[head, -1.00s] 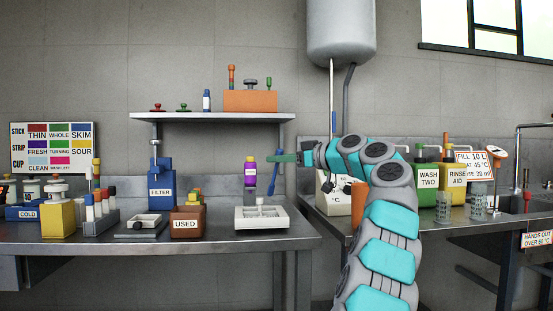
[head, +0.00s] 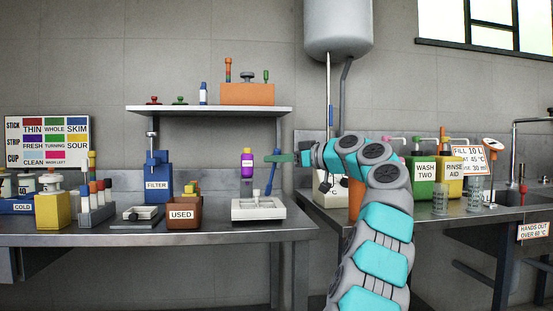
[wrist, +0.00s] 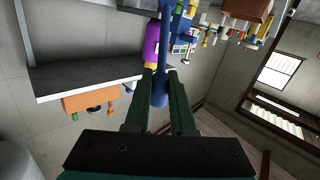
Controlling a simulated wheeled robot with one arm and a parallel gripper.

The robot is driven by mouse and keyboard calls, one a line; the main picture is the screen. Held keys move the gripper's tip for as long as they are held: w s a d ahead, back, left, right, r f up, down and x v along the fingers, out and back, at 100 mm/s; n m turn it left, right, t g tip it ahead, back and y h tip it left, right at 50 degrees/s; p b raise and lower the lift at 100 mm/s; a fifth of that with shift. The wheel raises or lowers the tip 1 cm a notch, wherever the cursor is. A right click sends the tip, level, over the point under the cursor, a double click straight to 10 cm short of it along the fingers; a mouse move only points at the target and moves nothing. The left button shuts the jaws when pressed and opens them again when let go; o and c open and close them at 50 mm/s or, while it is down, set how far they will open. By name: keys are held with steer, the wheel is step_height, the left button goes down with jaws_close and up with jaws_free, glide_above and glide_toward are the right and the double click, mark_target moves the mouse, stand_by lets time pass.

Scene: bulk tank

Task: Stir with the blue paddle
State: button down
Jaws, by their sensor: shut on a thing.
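My gripper (head: 277,158) has green fingers and is shut on the blue paddle (head: 271,178). The paddle hangs below the fingers, slightly tilted, its lower end near the back right of the white tray (head: 237,214) in the head view. I cannot tell whether it touches the tray. In the wrist view the blue paddle (wrist: 165,60) lies between the two fingers (wrist: 160,98). The tray has shallow wells and a small pale piece (head: 256,194) at its middle. Well contents cannot be made out.
A purple bottle (head: 247,165) is just left of the paddle. The brown USED box (head: 184,216) and blue FILTER stand (head: 158,178) are left of the tray. A wall shelf (head: 210,111) is above. Green and yellow wash jugs (head: 425,190) stand on the right bench.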

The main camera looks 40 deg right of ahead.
steer(key=shift+f+b, duration=2.05)
steer(key=shift+f, duration=0.35)
